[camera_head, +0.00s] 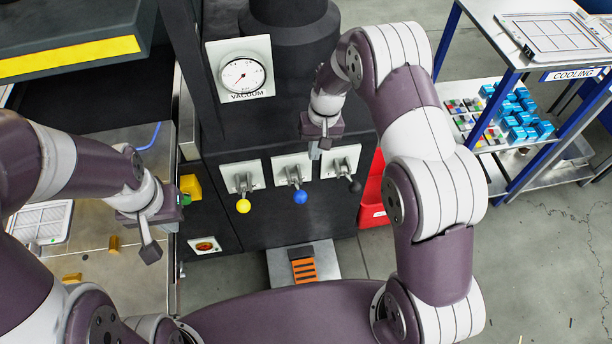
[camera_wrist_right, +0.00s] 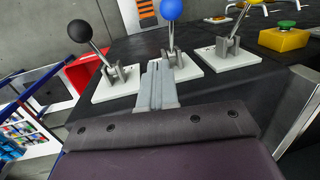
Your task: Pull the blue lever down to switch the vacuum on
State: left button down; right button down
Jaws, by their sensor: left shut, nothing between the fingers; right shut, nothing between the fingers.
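The blue lever (camera_head: 299,196) has a ball knob on a metal stem and sits on the middle white plate (camera_head: 281,167) of the dark cabinet, its knob low; it also shows in the right wrist view (camera_wrist_right: 172,10). The vacuum gauge (camera_head: 242,75) is above, its needle pointing to the lower left. My right gripper (camera_head: 315,152) is shut and empty, just above and right of the blue lever; in the right wrist view its fingers (camera_wrist_right: 156,85) point toward the lever's base. Contact cannot be told. My left gripper (camera_head: 150,252) is shut and empty at the left, away from the levers.
A yellow lever (camera_head: 243,206) is left of the blue one and a black lever (camera_head: 355,186) right of it. A yellow box with a green button (camera_head: 190,187) is further left. A red bin (camera_head: 373,198) stands beside the cabinet; a cooling rack (camera_head: 506,70) is at the right.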

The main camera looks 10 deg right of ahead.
jog(key=p, duration=0.1)
send_near(297, 187)
jog(key=d, duration=0.2)
jog(key=s+f+p, duration=0.1)
jog(key=s+a+f+p, duration=0.1)
jog(key=s, duration=0.1)
jog(key=shift+a+f, duration=0.25)
jog(key=shift+f, duration=0.15)
